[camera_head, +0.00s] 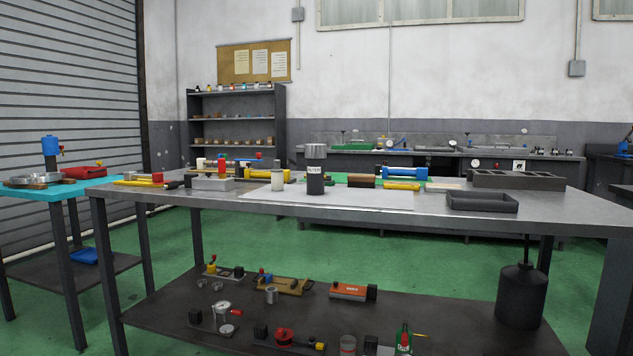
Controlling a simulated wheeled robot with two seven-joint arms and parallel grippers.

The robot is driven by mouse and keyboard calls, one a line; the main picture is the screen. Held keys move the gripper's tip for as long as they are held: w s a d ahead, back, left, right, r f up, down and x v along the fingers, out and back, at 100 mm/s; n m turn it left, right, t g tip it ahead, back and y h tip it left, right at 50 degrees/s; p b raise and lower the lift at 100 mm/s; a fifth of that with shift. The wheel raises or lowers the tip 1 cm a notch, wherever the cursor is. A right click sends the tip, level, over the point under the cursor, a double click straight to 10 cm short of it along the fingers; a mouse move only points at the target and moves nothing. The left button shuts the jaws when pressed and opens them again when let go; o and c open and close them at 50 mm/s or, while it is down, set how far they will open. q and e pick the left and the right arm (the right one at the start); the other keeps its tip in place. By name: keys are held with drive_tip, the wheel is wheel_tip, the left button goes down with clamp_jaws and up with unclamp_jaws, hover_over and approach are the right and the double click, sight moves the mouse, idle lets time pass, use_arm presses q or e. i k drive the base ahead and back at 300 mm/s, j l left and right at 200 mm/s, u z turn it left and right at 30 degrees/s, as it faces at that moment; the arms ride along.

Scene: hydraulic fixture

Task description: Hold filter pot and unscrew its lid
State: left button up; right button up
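The filter pot (315,181) stands upright on a pale sheet on the grey workbench, near the middle of the view. Its body is dark with a white label. A small whitish cylinder (277,181) stands just left of the pot. Neither of my grippers shows in the head view, and nothing is seen touching the pot or lid.
The workbench (560,205) carries a black tray (482,202) at right and a dark compartmented block (518,180) behind it. Yellow-handled tools and a blue cylinder (404,173) lie behind the pot. The pale sheet (370,199) is clear in front.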

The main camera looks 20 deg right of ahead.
sight(315, 175)
drive_tip(key=i+l, duration=0.15)
drive_tip(key=i, duration=0.45)
drive_tip(key=i+l+z, duration=0.15)
drive_tip(key=i, duration=0.4)
drive_tip(key=i+j+z, duration=0.2)
drive_tip(key=j, duration=0.8)
drive_tip(key=j+z, duration=0.2)
drive_tip(key=j, duration=0.85)
